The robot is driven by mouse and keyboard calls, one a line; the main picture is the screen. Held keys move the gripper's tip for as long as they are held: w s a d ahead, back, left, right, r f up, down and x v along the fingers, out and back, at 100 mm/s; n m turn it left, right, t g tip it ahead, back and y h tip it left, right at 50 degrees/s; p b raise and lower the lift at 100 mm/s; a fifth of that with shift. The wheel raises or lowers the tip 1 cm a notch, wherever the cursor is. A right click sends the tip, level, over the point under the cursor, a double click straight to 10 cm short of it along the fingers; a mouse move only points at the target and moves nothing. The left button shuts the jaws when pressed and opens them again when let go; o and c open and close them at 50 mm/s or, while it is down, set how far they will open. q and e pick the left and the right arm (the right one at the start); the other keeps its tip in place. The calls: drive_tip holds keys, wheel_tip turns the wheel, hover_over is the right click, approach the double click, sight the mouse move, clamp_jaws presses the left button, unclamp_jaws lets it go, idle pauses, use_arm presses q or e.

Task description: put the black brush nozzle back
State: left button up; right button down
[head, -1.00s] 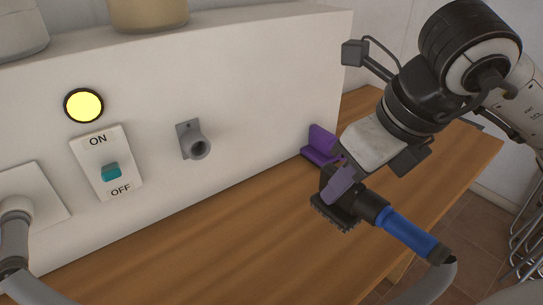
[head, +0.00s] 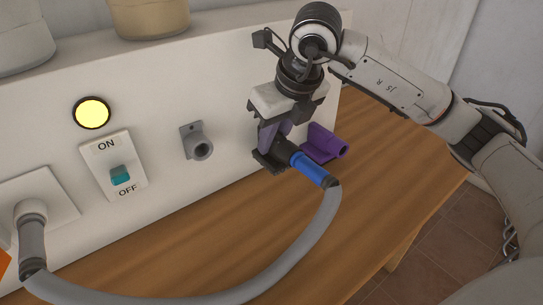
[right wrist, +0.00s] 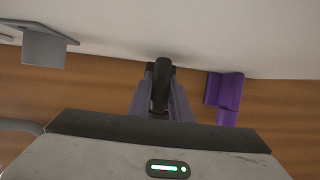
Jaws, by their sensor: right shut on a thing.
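The black brush nozzle (head: 268,160) is at the front end of a blue handle (head: 313,170) on a grey hose. My right gripper (head: 273,138) is shut on the nozzle and holds it close to the white panel, just left of the purple holder (head: 326,143). A grey round holder (head: 197,142) is on the panel farther left. In the right wrist view the black nozzle (right wrist: 161,88) shows between my fingers, with the grey holder (right wrist: 45,46) at left and the purple holder (right wrist: 224,94) at right. Whether the nozzle touches the panel cannot be told. My left gripper is not in view.
The white panel (head: 235,90) carries a yellow lamp (head: 92,112) and an ON/OFF switch (head: 120,175). The grey hose (head: 225,293) loops across the front of the wooden table (head: 385,165) to a wall plate at left. The table's right part is clear.

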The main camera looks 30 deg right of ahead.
sight(283, 140)
drive_tip(key=shift+w+f+p, duration=0.2)
drive_tip(key=shift+f+p, duration=0.1)
drive_tip(key=shift+f, duration=2.4)
drive_tip(key=shift+f, duration=0.2)
drive_tip(key=c, duration=1.6)
unclamp_jaws()
drive_tip(key=v, duration=1)
drive_tip(key=shift+s+b, duration=0.35)
